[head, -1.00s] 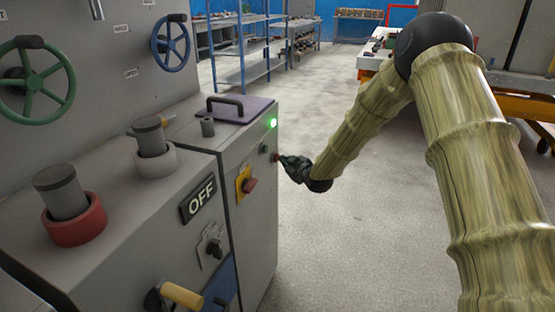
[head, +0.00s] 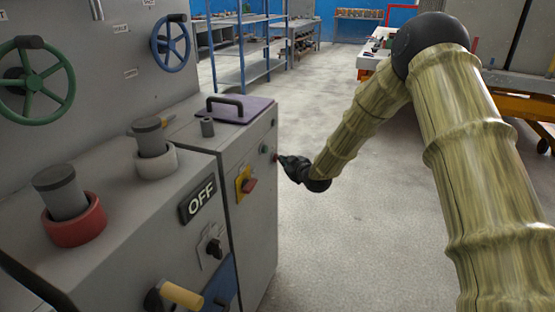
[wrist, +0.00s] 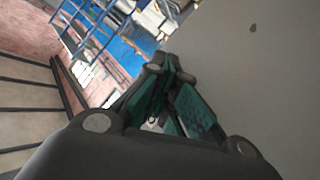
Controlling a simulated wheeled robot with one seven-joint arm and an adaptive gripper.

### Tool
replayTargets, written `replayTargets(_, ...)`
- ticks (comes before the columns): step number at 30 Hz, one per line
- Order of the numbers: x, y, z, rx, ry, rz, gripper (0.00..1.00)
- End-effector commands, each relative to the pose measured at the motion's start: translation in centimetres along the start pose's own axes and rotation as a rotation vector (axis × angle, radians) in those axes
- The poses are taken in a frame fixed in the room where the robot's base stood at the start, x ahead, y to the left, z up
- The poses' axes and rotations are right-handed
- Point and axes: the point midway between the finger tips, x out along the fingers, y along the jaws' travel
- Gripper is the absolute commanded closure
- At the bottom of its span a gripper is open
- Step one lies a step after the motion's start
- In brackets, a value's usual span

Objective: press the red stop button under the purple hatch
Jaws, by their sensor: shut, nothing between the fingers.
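The purple hatch (head: 236,109) lies closed on top of the grey cabinet, with a dark handle across it. Below it, on the cabinet's front face, a small red button (head: 276,157) shows only as a sliver at my gripper's tip. My gripper (head: 282,160) is shut, with its tips at that button, touching or nearly so; the exact contact is hidden. In the wrist view the shut green-padded fingers (wrist: 160,85) point at the grey panel (wrist: 255,80), and the button cannot be seen there.
An OFF sign (head: 198,199) and a yellow-handled lever (head: 180,295) are on the nearer cabinet.

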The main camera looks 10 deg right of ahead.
Motion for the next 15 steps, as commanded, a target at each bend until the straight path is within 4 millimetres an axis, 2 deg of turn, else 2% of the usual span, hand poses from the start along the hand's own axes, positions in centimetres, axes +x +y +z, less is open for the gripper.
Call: replayTargets(15,-1.2,0.9,0.8,0.000,0.000,0.001,1.00)
